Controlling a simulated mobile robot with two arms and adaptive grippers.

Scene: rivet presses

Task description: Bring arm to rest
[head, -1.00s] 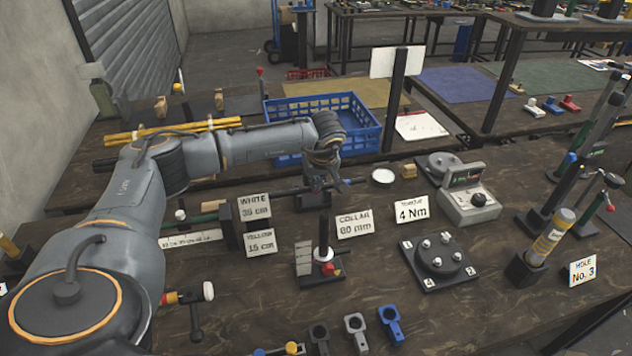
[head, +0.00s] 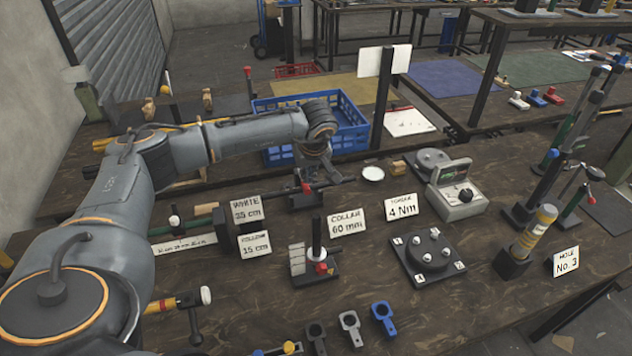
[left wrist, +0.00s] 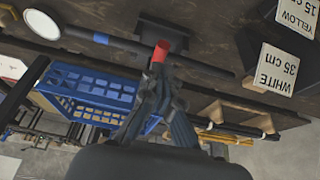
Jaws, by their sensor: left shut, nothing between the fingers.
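My left arm reaches in from the left in the head view, over the workbench (head: 400,300). My left gripper (head: 312,172) is above a small black stand with a red part (head: 306,188) on the bench, near the blue crate. In the left wrist view the gripper (left wrist: 158,80) is shut and empty. The red part (left wrist: 160,52) shows just beyond its fingertips; whether they touch it I cannot tell. My right gripper is in neither view.
The blue crate (head: 262,106) stands behind the gripper. A dark rod lies across the stand. Label cards (head: 246,208), a collar post (head: 317,240), a torque tester (head: 458,190) and a round bolt plate (head: 428,252) stand in front and to the right.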

